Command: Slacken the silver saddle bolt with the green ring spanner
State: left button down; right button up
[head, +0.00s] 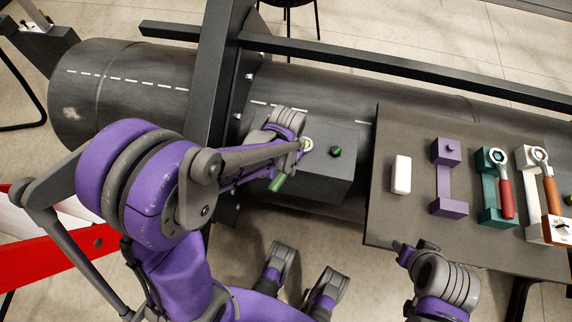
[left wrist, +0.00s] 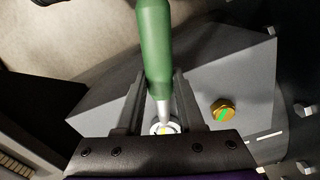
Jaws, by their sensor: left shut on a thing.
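The green ring spanner (left wrist: 155,50) lies between the fingers of my left gripper (left wrist: 161,85), which is shut on it. Its handle also shows in the head view (head: 277,184), below the gripper (head: 298,146). The silver saddle bolt (head: 307,144) stands on the grey saddle block (head: 325,185). In the left wrist view, the spanner's silver neck runs down to a pale ring at the bolt (left wrist: 164,128); how deep it sits is partly hidden by the gripper body. My right gripper (head: 404,252) is near the bench's front edge, its fingers unclear.
A second bolt (left wrist: 222,110), gold with a green mark, stands beside it on the block. The grey bench (head: 390,225) at right holds a white block (head: 401,174), a purple holder (head: 447,178), a red-handled spanner (head: 505,190) and an orange-handled spanner (head: 551,190). A dark upright frame (head: 216,90) crosses the float.

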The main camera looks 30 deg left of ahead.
pick_arm(q)
jog(key=shift+d+n, duration=0.4)
jog(key=shift+d, duration=0.05)
dwell(0.5)
jog(key=shift+d+n, duration=0.5)
jog(key=shift+n, duration=0.1)
jog(key=shift+d, duration=0.15)
jog(key=shift+d+n, duration=0.3)
jog(key=shift+n, duration=0.2)
jog(key=shift+w+d, duration=0.1)
jog(key=shift+d, duration=0.05)
jog(key=shift+d+n, duration=0.3)
jog(key=shift+n, duration=0.2)
